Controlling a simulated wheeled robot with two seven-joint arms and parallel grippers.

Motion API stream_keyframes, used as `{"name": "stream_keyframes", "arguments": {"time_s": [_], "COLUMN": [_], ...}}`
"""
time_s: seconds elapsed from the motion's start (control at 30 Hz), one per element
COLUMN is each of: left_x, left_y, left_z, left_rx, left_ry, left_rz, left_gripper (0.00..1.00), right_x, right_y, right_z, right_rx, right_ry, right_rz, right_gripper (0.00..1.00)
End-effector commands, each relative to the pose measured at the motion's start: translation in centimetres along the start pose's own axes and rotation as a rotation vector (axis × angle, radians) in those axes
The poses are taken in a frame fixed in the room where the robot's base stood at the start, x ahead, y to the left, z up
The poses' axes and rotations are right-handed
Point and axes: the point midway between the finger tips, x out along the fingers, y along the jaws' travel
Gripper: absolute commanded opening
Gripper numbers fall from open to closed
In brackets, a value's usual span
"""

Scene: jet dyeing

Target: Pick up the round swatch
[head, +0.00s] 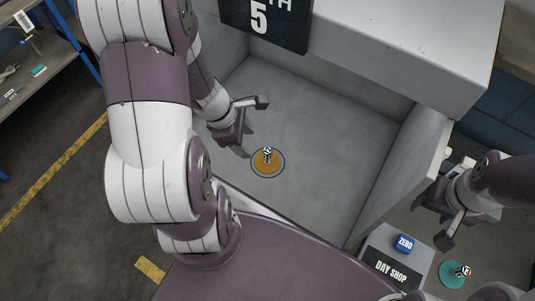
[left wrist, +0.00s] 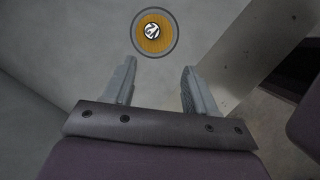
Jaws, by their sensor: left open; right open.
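The round swatch (head: 261,165) is an orange-yellow disc with a dark rim and a small black-and-white knob at its middle. It lies on the grey floor of an open-topped booth. In the left wrist view the swatch (left wrist: 154,43) is beyond the fingertips, near the top. My left gripper (head: 250,127) is open and empty, just behind and left of the swatch in the head view. Its two fingers (left wrist: 158,70) are spread apart in the left wrist view, not touching the swatch. My right gripper (head: 432,226) is open, outside the booth at the right.
Grey booth walls (head: 400,165) surround the swatch. A dark sign with a 5 (head: 268,22) hangs at the back. A "DAY SHOP" box (head: 388,262) with a blue ZERO block (head: 404,244) stands front right. A teal disc (head: 451,275) with a knob lies beside it. A shelf (head: 35,70) is far left.

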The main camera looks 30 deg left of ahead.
Motion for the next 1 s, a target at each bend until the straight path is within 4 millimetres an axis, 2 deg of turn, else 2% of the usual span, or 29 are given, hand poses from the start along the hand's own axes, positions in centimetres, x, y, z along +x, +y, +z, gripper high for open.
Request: {"name": "stream_keyframes", "arguments": {"time_s": [0.03, 0.1, 0.17, 0.4, 0.57, 0.8, 1.0], "left_x": [0.3, 0.3, 1.0, 6.4, 8.1, 12.3, 12.9], "left_y": [0.7, 1.3, 1.2, 1.4, 1.5, 1.4, 1.5], "left_z": [0.3, 0.6, 0.7, 0.7, 0.9, 0.9, 1.0], "left_rx": [-0.128, -0.262, -0.304, -0.309, -0.308, -0.307, -0.306], "left_ry": [-0.02, -0.039, -0.042, -0.04, -0.04, -0.039, -0.04], "left_rz": [0.021, 0.041, 0.039, 0.039, 0.038, 0.038, 0.04], "left_gripper": [0.57, 0.57, 0.57, 0.57, 0.57, 0.57, 0.57], "right_x": [0.1, 0.2, 0.6, 2.8, 3.2, 4.2, 4.2], "right_y": [0.0, 0.0, 0.0, 0.0, 0.0, 0.0, 0.0], "right_z": [0.0, 0.1, 0.1, 0.3, 0.4, 0.5, 0.5], "right_rx": [0.0, 0.0, 0.0, 0.0, 0.0, 0.0, 0.0], "right_ry": [0.0, -0.001, -0.001, -0.001, 0.0, 0.0, 0.0], "right_rz": [0.0, 0.0, 0.0, 0.0, 0.0, 0.0, 0.0], "right_gripper": [0.56, 0.56, 0.56, 0.56, 0.56, 0.56, 0.56]}}
